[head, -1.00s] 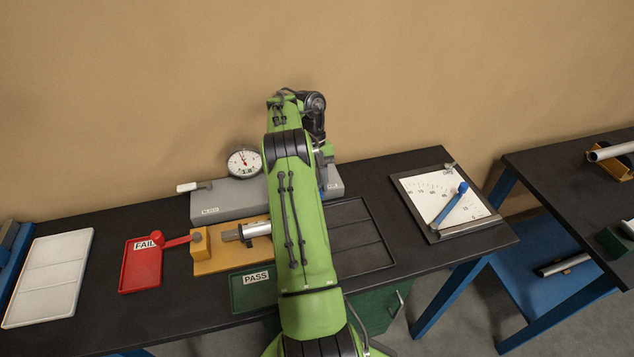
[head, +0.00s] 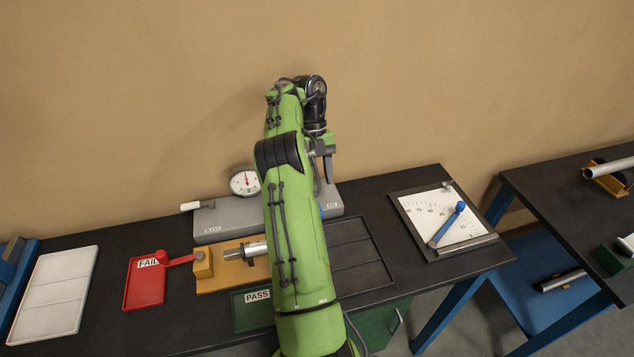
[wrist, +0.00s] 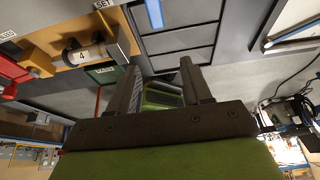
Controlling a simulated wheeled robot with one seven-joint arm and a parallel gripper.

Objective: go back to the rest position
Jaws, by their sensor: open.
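My gripper (wrist: 160,90) shows in the wrist view with its two dark fingers apart and nothing between them. In the head view my green arm rises over the middle of the dark bench and hides the gripper's fingers. A metal cylinder (head: 247,250) lies in the yellow fixture (head: 222,278), partly behind my arm. In the wrist view a cylinder end marked 4 (wrist: 82,55) shows to the left of my fingers, apart from them.
On the bench (head: 190,338) stand a dial gauge (head: 244,181) on a grey block, a red FAIL tray (head: 145,287), a green PASS tray (head: 251,312), a white tray (head: 50,300) and a chart board with a blue lever (head: 447,223). A second table (head: 560,190) stands right.

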